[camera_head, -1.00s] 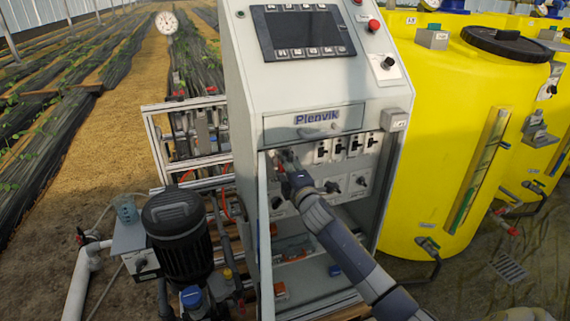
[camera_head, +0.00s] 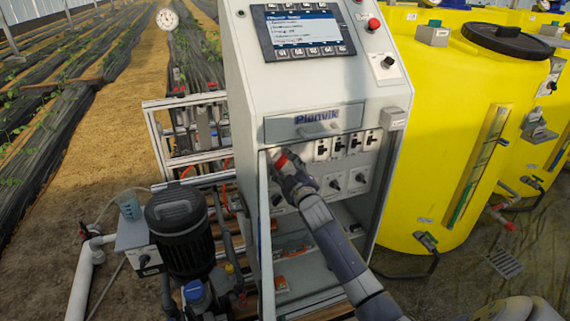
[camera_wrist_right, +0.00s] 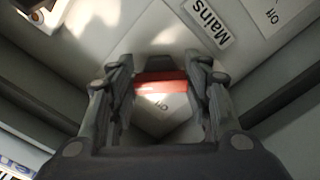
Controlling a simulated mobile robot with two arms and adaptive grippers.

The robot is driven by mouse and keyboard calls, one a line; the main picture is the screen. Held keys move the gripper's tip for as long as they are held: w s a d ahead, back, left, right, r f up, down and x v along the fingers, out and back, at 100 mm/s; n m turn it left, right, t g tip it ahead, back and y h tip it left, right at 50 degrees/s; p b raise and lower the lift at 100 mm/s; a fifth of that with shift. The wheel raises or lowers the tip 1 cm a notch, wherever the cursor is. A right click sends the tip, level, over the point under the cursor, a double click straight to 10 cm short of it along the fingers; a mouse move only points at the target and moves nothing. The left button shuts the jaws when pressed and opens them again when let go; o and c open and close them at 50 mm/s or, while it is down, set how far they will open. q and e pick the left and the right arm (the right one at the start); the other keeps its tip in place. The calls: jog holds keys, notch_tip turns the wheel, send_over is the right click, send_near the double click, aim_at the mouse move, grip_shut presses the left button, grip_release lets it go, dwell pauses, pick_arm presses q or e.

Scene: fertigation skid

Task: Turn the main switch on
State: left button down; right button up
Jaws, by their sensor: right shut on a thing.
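The main switch is a red handle (camera_wrist_right: 160,83) on a pale plate (camera_wrist_right: 163,107), under a tilted "Mains" label (camera_wrist_right: 210,20) in the wrist view. My right gripper (camera_wrist_right: 160,92) is shut on the red handle, one finger on each side. In the head view the red of the switch (camera_head: 281,160) shows at the upper left of the open cabinet front, with my right gripper (camera_head: 288,169) on it. The cabinet's screen (camera_head: 303,31) is lit with lines of text. Fingers hide part of the plate's lettering. My left gripper is not in view.
Small black breakers (camera_head: 338,146) and rotary knobs (camera_head: 334,183) sit close right of the gripper. An open cabinet door (camera_head: 264,240) stands just left. A red button (camera_head: 373,24) is higher on the console. A yellow tank (camera_head: 455,130) stands at right.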

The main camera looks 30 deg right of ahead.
jog(key=shift+f+m, duration=0.1)
jog(key=shift+m, duration=0.3)
jog(key=o, duration=1.1)
jog(key=shift+s, duration=0.15)
jog(key=v, duration=1.1)
jog(key=shift+s, duration=0.35)
